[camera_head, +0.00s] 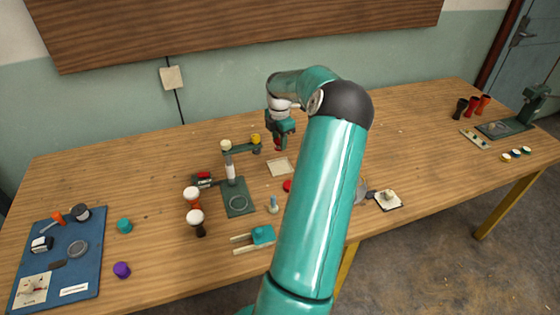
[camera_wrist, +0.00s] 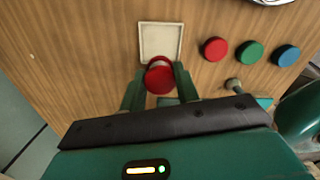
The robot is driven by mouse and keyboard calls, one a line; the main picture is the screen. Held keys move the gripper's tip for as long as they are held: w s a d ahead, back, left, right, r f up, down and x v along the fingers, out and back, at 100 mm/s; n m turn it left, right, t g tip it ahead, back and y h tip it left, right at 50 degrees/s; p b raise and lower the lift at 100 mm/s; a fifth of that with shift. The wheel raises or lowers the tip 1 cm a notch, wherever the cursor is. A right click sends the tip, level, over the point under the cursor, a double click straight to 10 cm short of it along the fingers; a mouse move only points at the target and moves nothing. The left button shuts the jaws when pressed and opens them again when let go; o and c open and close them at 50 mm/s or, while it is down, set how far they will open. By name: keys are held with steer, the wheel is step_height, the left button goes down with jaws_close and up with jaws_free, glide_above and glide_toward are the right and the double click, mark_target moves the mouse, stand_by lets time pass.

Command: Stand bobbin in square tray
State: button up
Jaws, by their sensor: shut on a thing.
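A red bobbin (camera_wrist: 159,78) is between the fingertips of my gripper (camera_wrist: 160,88), which is shut on it. In the wrist view I see it nearly end-on, and the fingers hide its sides. The square tray (camera_wrist: 144,40), pale and shallow with a low rim, lies just beyond the bobbin and looks empty. In the head view my gripper (camera_head: 279,142) is above the table behind the tray (camera_head: 270,168), with the bobbin (camera_head: 278,147) below it. The bobbin appears held above the table; the exact gap cannot be told.
Red (camera_wrist: 215,48), green (camera_wrist: 250,53) and blue (camera_wrist: 286,55) round pieces lie right of the tray in the wrist view. A green stand (camera_head: 238,198) with an upright post is left of the tray in the head view. Goblet drums (camera_head: 195,222) stand farther left.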

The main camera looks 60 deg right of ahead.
mark_target(280, 167)
step_height(280, 167, down, 9)
steer(key=shift+r, duration=0.1)
stand_by(0.3)
steer(key=o, duration=1)
step_height(280, 167, up, 12)
steer(key=shift+s, duration=0.15)
stand_by(0.4)
